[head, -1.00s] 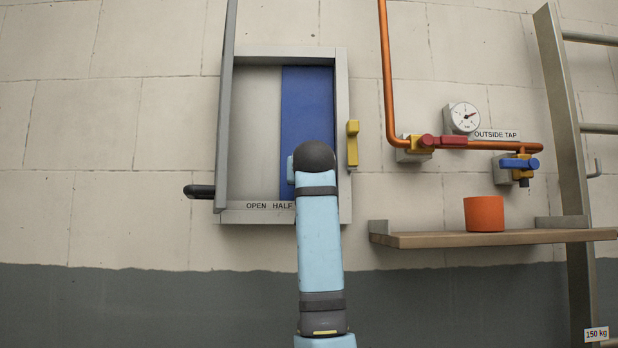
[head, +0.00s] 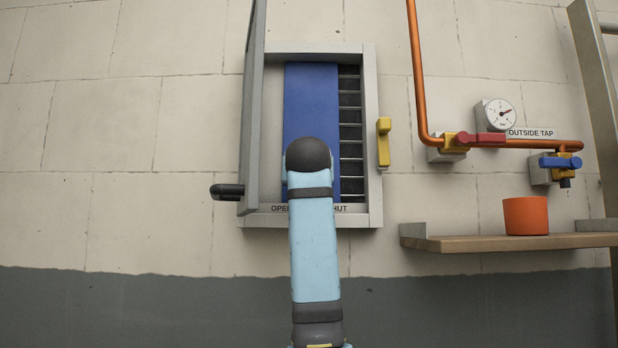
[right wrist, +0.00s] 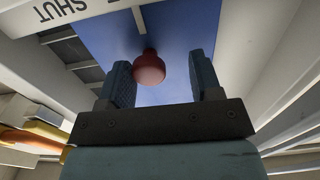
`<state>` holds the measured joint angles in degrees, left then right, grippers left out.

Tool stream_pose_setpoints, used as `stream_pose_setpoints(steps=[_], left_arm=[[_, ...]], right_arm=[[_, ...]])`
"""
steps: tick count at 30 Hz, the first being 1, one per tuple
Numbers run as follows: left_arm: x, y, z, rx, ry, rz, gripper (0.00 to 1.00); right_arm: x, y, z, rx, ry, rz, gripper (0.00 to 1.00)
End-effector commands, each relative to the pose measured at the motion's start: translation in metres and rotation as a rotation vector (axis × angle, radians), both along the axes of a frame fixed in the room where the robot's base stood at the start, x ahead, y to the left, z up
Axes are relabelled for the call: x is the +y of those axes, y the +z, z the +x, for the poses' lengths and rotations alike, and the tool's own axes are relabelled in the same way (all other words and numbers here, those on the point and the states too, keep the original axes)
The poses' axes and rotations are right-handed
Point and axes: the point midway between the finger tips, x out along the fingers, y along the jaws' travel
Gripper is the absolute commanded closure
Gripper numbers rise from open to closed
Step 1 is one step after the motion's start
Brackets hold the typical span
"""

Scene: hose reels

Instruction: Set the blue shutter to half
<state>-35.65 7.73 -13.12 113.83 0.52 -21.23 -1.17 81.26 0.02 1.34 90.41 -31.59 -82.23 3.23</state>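The blue shutter (head: 312,105) stands in a grey wall frame (head: 371,110), with a pale panel strip to its left and dark slats (head: 350,130) uncovered to its right. The label below reads OPEN and part of SHUT; its middle is hidden by my right arm. In the right wrist view, the red knob (right wrist: 149,68) in front of the blue shutter (right wrist: 195,35) lies between the fingers of my right gripper (right wrist: 162,70). The fingers are apart, with a clear gap on the picture's right; the left finger is close to the knob, contact unclear. My left gripper is out of view.
A grey door (head: 252,110) with a dark handle (head: 228,191) stands open at the frame's left. A yellow catch (head: 384,142) is on its right. Farther right are a copper pipe (head: 416,70) with valves, a gauge (head: 497,115) and a shelf (head: 500,241) with an orange pot (head: 525,216).

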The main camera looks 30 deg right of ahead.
Motion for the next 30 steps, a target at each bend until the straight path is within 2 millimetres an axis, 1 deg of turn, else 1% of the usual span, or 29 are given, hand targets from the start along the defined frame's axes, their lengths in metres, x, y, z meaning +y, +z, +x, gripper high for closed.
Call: stream_pose_setpoints(steps=[4,8,11,18,21,25,30], left_arm=[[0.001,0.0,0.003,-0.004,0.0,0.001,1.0],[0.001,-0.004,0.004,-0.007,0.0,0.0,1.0],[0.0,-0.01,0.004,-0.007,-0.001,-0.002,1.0],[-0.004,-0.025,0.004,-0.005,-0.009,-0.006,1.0],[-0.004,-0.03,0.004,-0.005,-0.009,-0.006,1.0],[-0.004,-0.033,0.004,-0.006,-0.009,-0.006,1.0],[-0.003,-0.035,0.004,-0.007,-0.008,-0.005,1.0]], right_arm=[[0.001,0.0,-0.002,-0.001,0.0,-0.001,0.41],[0.009,-0.001,-0.013,-0.003,0.001,-0.001,0.41],[0.02,-0.003,-0.029,-0.004,0.002,0.0,0.41],[0.05,-0.003,-0.077,-0.003,0.002,-0.002,0.41],[0.06,-0.002,-0.093,-0.004,0.002,-0.001,0.41],[0.07,-0.001,-0.108,-0.001,0.001,-0.003,0.41],[0.075,0.0,-0.116,0.0,0.001,-0.002,0.41]])
